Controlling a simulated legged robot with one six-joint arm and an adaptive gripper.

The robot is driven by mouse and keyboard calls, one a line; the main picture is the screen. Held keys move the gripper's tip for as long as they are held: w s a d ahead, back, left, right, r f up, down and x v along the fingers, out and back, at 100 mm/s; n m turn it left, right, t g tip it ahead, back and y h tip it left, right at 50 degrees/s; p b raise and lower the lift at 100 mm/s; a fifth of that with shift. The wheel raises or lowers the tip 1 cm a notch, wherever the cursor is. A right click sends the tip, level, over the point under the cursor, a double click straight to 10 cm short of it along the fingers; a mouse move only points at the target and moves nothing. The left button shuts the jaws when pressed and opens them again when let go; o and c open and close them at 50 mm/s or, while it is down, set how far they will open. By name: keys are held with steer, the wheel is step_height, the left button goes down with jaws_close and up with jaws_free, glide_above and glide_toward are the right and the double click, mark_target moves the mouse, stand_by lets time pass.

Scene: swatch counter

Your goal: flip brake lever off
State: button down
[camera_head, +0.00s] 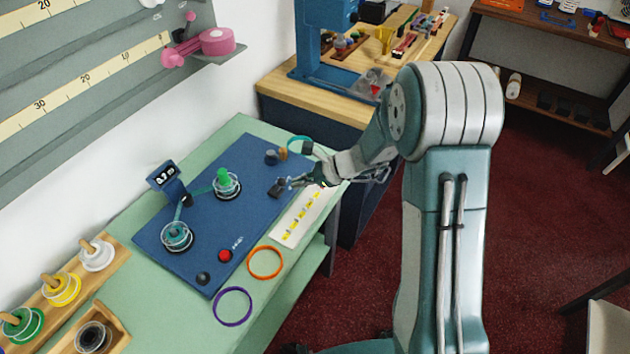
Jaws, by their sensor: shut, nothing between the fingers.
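A blue winding board (215,225) lies on the pale green counter. A small dark block (277,189) sits at its right side; it may be the brake lever's base, but it is too small to tell and I cannot make out the lever's position. My gripper (297,182) is shut and empty, with its tips just right of this block; I cannot tell whether they touch it. A small silver piece (238,242) stands by a red button (225,256) near the board's front. A green-topped reel (226,184) and a grey reel (176,236) stand on the board.
A small display (163,175) stands at the board's left edge. A white strip with yellow marks (290,230) lies below my gripper. Orange (265,262) and purple (233,306) rings lie on the front counter. A wooden spool rack (115,252) is at left.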

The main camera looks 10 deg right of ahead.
steer(key=shift+a, duration=0.35)
steer(key=shift+w+a+r+g+h, duration=0.3)
steer(key=shift+r+h, duration=0.1)
steer(key=shift+h, duration=0.1)
stand_by(0.4)
steer(key=shift+w+a+r+m+g+h, duration=0.3)
steer(key=shift+w+a+r+g+h, duration=0.3)
steer(key=shift+h, duration=0.4)
steer(key=shift+w+a+r+g+h, duration=0.15)
steer(key=shift+w+a+g+h, duration=0.2)
steer(key=shift+a+g+h, duration=0.45)
steer(key=shift+w+a+m+g+h, duration=0.5)
steer(key=shift+w+a+g+h, duration=0.1)
steer(key=shift+h, duration=0.6)
steer(key=shift+r, duration=0.2)
steer(key=shift+r, duration=0.7)
